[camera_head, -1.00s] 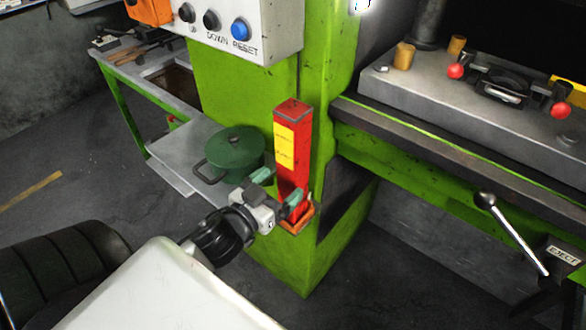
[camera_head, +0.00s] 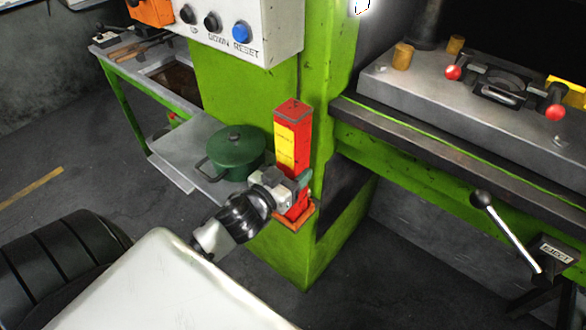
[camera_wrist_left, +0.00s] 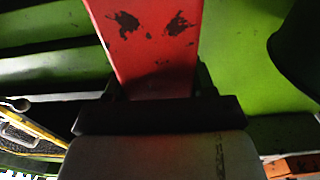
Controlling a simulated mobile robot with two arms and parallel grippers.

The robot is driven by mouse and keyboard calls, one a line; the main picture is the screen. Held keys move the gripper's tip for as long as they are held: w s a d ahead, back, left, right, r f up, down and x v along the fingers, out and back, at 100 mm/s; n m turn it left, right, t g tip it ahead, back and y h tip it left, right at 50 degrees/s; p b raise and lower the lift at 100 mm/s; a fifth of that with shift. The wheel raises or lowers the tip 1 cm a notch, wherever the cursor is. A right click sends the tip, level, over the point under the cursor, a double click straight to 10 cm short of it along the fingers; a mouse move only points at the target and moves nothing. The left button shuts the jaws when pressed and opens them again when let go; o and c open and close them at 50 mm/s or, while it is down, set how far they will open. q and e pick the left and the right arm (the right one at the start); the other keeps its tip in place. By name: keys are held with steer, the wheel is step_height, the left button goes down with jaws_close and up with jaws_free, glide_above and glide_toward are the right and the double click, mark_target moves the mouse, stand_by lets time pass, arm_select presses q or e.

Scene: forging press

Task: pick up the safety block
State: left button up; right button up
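The safety block (camera_head: 293,150) is a tall red post with a yellow label, upright in a small orange holder (camera_head: 298,219) on the green press column. My left gripper (camera_head: 290,188) is at the lower part of the block, with its fingers at the block's sides. In the left wrist view, the worn red face of the block (camera_wrist_left: 150,45) lies between the two dark fingers (camera_wrist_left: 160,88). Whether they press on it or leave a small gap cannot be told. My right gripper is not in view.
A green lidded pot (camera_head: 235,152) stands on a low grey shelf (camera_head: 180,160) just left of the block. A control box with buttons (camera_head: 240,25) hangs above. The press bed (camera_head: 440,90) and an eject lever (camera_head: 508,232) are to the right.

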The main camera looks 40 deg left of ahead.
arm_select(q)
steer(key=c, duration=0.7)
steer(key=shift+r, duration=0.15)
jaws_close()
